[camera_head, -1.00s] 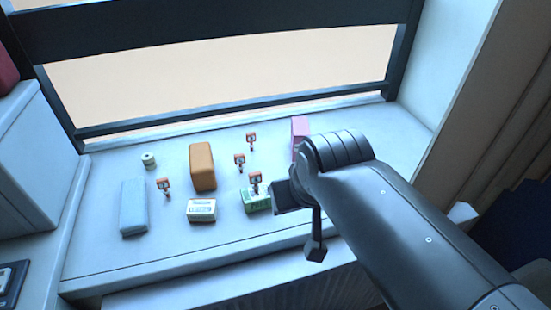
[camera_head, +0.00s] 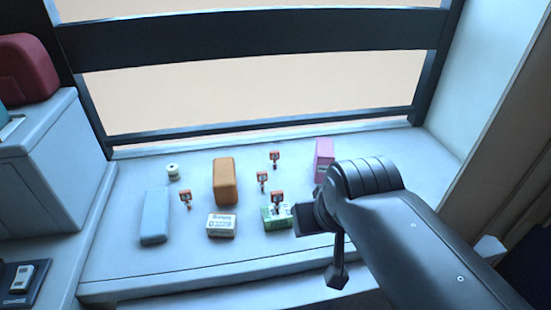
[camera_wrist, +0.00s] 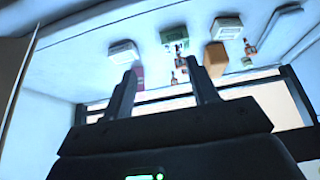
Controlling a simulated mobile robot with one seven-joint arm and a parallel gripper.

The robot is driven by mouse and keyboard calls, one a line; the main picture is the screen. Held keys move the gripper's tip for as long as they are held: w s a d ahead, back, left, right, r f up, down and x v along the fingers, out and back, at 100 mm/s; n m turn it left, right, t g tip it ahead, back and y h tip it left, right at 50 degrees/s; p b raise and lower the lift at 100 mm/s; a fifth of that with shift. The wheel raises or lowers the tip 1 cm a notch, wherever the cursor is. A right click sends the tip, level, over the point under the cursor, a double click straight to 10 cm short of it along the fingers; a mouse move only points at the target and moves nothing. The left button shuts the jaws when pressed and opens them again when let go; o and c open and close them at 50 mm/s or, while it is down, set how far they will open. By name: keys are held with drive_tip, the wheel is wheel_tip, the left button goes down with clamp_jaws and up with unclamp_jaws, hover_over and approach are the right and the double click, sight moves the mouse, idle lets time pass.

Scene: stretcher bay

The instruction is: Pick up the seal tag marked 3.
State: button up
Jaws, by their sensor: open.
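Several small orange-and-white seal tags stand on the white ledge (camera_head: 130,262): one at the back (camera_head: 275,157), one in the middle (camera_head: 262,179), one at the left (camera_head: 185,197), and one (camera_head: 277,197) in front of or against the green box (camera_head: 270,221). Their numbers are too small to read, so I cannot tell which is marked 3. My gripper (camera_head: 318,240) hangs right of the green box, its fingers partly hidden by the arm. In the wrist view my gripper (camera_wrist: 163,85) is open, with nothing between the fingers; some tags show beyond the right finger.
An orange block (camera_head: 225,182), a white labelled box (camera_head: 221,226), a light blue pack (camera_head: 155,216), a small roll (camera_head: 172,171) and a pink box (camera_head: 324,160) stand on the ledge. A dark rail frame (camera_head: 250,39) runs behind. A white cabinet (camera_head: 50,165) is at the left.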

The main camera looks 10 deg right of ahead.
drive_tip(key=shift+o, duration=0.4)
hover_over(274, 158)
drive_tip(key=s, duration=0.4)
wheel_tip(274, 158, down, 12)
drive_tip(key=x, duration=0.6)
drive_tip(key=shift+w, duration=0.1)
drive_tip(key=shift+d+x, duration=0.2)
drive_tip(key=shift+x, duration=2.45)
drive_tip(key=shift+w+r, duration=0.15)
drive_tip(key=shift+c, duration=0.5)
drive_tip(key=c, duration=0.9)
